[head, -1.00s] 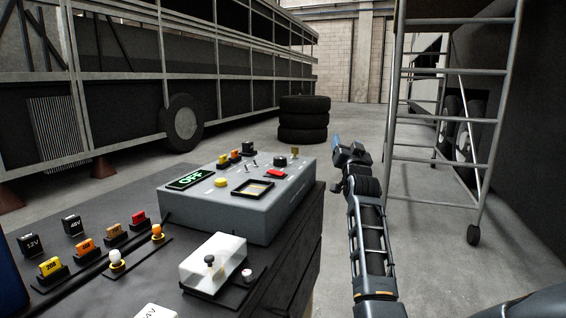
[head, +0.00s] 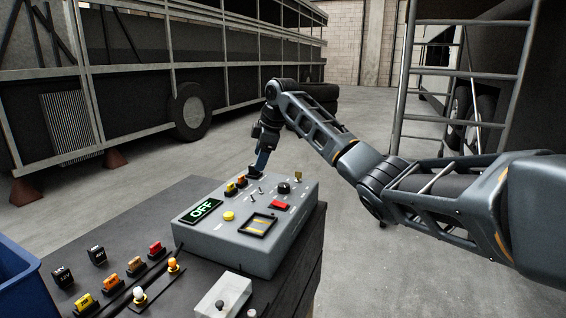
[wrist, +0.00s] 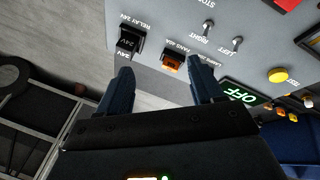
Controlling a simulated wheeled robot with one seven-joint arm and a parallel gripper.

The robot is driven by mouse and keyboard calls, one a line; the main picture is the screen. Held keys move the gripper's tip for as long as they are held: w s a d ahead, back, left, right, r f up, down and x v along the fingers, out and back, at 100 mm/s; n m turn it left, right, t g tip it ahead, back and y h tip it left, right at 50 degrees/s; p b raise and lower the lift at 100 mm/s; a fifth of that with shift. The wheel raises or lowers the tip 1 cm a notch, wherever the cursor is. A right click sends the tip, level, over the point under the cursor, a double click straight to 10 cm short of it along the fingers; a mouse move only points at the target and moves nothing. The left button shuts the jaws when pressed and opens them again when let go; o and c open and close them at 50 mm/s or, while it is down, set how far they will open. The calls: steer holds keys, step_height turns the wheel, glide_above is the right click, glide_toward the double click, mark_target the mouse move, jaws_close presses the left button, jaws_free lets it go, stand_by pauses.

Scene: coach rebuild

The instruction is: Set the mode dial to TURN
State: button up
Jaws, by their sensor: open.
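The grey control box (head: 245,248) stands on the dark bench. A round black knob (head: 283,187), which looks like the mode dial, sits near its far right corner; its setting is too small to read. A display (head: 201,210) on the box reads OFF. My gripper (head: 258,168) is at the box's far edge, left of the knob. In the wrist view my gripper (wrist: 161,82) is open and empty, its fingers near a black relay (wrist: 130,40) and an orange fuse (wrist: 173,64). The knob does not show in the wrist view.
Two toggle switches, one of them here (wrist: 236,44), and a yellow button (head: 228,216) share the panel with a red switch (head: 279,205). A wheeled ladder (head: 405,75) stands at right.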

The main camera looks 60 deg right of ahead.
mark_target(284, 185)
steer(key=s+n+g, duration=0.1)
steer(key=s, duration=0.1)
steer(key=s+g+p, duration=0.1)
steer(key=s, duration=0.1)
steer(key=s+n+g+y, duration=0.1)
steer(key=s+g, duration=0.1)
steer(key=shift+s+d+r+n+p, duration=0.3)
steer(key=shift+s+p, duration=0.05)
steer(key=shift+s+f+g, duration=0.2)
steer(key=shift+s+g, duration=0.1)
step_height(284, 185, down, 8)
steer(key=shift+r+p, duration=0.2)
steer(key=shift+p, duration=0.2)
steer(key=c, duration=1)
